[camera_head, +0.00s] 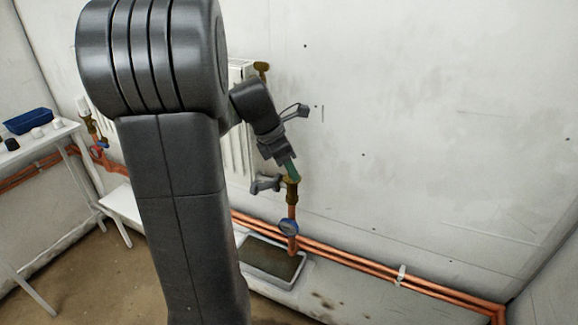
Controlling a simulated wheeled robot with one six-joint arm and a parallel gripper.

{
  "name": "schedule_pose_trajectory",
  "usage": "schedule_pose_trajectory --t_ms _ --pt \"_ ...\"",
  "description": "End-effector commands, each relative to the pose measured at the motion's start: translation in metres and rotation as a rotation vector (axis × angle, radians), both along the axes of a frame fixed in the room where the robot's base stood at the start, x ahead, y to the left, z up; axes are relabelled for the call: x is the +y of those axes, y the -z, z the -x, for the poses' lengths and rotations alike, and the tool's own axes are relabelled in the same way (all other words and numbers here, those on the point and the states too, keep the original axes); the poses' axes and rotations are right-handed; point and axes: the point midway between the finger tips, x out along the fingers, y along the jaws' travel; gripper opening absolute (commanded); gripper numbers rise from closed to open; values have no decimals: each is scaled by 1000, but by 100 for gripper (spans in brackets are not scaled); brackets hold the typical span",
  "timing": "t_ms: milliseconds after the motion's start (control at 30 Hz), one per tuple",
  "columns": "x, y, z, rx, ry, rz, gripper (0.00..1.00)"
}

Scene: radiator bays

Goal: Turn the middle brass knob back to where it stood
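My gripper (277,178) is at the lower right end of the white radiator, just above and beside a brass valve (292,190) on a copper riser. One dark grey finger shows left of the valve. A greenish piece shows between the gripper body and the valve top; I cannot tell whether it is a finger pad or part of the valve. The knob itself is not clearly visible there, and its angle cannot be read. I cannot tell whether the gripper touches it. Another brass fitting (261,68) sits at the radiator's upper right corner.
My arm covers much of the radiator (238,160). At left stand a white table (62,134) with a blue bin (28,121) and another valve (91,124).

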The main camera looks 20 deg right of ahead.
Motion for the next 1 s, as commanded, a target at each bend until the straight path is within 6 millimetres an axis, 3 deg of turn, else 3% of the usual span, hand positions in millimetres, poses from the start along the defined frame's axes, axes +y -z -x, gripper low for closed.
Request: schedule_pose_trajectory --t_ms 33,200,567,1000 --pt "0 0 0 0 0 0 28" --pt "0 0 0 0 0 0 0" --pt "0 -3 1 -1 -53 -1 0" --pt "-1 -7 5 2 -392 -2 0"
